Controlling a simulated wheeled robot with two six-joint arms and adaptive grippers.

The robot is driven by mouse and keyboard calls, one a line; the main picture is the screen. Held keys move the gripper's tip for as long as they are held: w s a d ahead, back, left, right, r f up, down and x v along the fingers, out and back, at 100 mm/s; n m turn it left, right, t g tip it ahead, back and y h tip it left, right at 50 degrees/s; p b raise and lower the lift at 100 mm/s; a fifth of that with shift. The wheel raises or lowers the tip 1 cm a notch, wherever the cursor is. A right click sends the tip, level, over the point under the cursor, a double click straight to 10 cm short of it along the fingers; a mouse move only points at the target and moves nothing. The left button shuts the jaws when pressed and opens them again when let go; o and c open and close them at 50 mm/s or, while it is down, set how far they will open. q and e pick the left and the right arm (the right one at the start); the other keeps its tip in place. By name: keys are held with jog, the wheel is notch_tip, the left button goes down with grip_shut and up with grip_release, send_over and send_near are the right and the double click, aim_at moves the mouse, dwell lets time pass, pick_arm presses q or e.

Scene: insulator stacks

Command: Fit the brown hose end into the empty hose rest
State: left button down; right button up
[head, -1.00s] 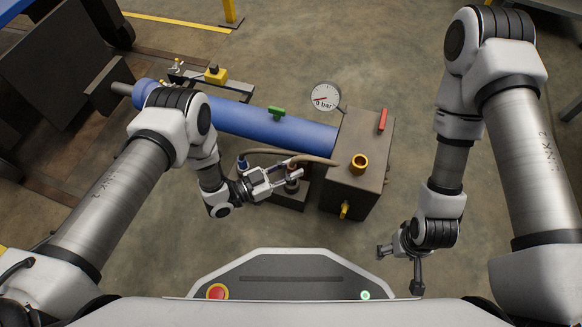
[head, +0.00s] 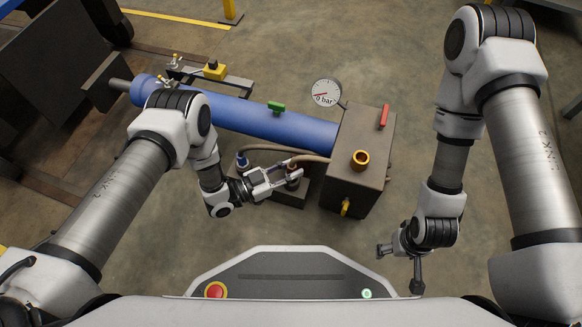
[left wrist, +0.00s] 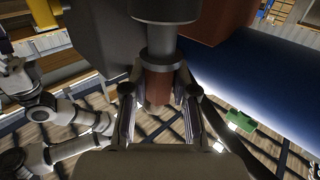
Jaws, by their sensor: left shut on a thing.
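My left gripper (head: 284,176) is shut on the brown hose end (left wrist: 157,85), a brown-banded piece with a grey metal collar. In the left wrist view its fingers (left wrist: 156,108) lie on both sides of the brown band. The collar meets a dark round piece (left wrist: 165,10) at the top of that view; whether it is seated there is unclear. In the head view the hose end is over the low dark rest block (head: 293,199), and the gripper partly hides that rest. The blue hose end (head: 242,160) stands at the block's left. My right gripper (head: 400,269) is open and empty.
The brown-grey box (head: 342,181) with an orange ring (head: 361,160) and a red lever (head: 384,117) stands just right of the hose. The blue cylinder (head: 230,116) lies behind. A gauge (head: 325,93) reads 0 bar. Floor around my right gripper is clear.

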pick_arm(q)
jog(key=shift+f+b, duration=0.9)
jog(key=shift+f, duration=0.3)
jog(key=c, duration=0.8)
grip_release()
jog(key=shift+c, duration=0.2)
jog(key=v, duration=1.2)
